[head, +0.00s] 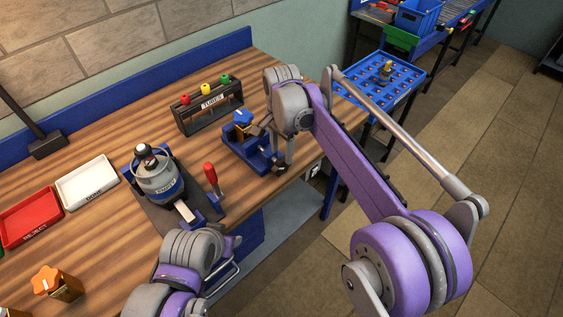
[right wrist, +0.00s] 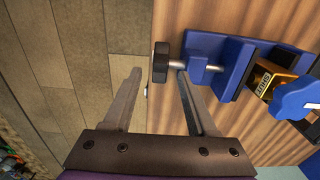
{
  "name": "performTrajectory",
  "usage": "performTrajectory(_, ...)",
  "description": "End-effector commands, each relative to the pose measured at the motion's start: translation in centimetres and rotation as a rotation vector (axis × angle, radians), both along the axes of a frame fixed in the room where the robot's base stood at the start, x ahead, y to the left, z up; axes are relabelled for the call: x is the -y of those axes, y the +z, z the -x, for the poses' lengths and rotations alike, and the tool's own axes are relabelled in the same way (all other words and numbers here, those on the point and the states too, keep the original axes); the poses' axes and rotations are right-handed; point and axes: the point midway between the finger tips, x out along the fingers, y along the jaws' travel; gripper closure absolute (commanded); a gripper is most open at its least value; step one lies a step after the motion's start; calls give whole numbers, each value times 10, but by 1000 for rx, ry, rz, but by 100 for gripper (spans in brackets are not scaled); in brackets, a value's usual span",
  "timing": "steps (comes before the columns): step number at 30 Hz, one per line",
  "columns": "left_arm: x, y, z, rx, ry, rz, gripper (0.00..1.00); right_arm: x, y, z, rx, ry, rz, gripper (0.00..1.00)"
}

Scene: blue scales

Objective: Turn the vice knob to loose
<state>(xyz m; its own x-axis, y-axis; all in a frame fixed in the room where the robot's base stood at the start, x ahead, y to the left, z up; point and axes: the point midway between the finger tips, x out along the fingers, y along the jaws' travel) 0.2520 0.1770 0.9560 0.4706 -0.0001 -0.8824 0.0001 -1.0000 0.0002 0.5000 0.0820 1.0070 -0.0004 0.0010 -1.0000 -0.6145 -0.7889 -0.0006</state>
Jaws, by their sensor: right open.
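The blue vice (head: 250,150) sits at the table's right edge in the head view. In the right wrist view the vice (right wrist: 215,55) is at the upper right, with its dark round knob (right wrist: 160,62) on a metal screw pointing out past the table edge. The vice holds a brass block (right wrist: 268,82) with a blue handle (right wrist: 297,100). My right gripper (right wrist: 158,72) is open, one finger on each side of the knob; I cannot tell if either touches. In the head view the right gripper (head: 283,160) is at the vice's right end. My left arm shows at the bottom, its gripper not visible.
A rack with red, yellow and green knobs (head: 211,110) stands behind the vice. A grey canister on a dark stand (head: 158,180) and a red-handled clamp (head: 211,178) are to the left. White and red trays (head: 88,183) lie farther left. Open floor lies right of the table.

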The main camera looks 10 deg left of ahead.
Motion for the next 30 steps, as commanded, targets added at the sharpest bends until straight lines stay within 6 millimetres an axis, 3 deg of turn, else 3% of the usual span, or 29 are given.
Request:
performTrajectory(3,0,-2,1,-1,0,0,50,0,-24,0,1,0,1,43)
performTrajectory(9,0,-3,1,-2,0,0,50,0,-48,0,1,0,1,43)
performTrajectory(21,0,-3,1,-2,0,0,50,0,-56,0,2,-1,1,43)
performTrajectory(30,0,-3,1,-2,0,0,50,0,-56,0,2,-1,1,96)
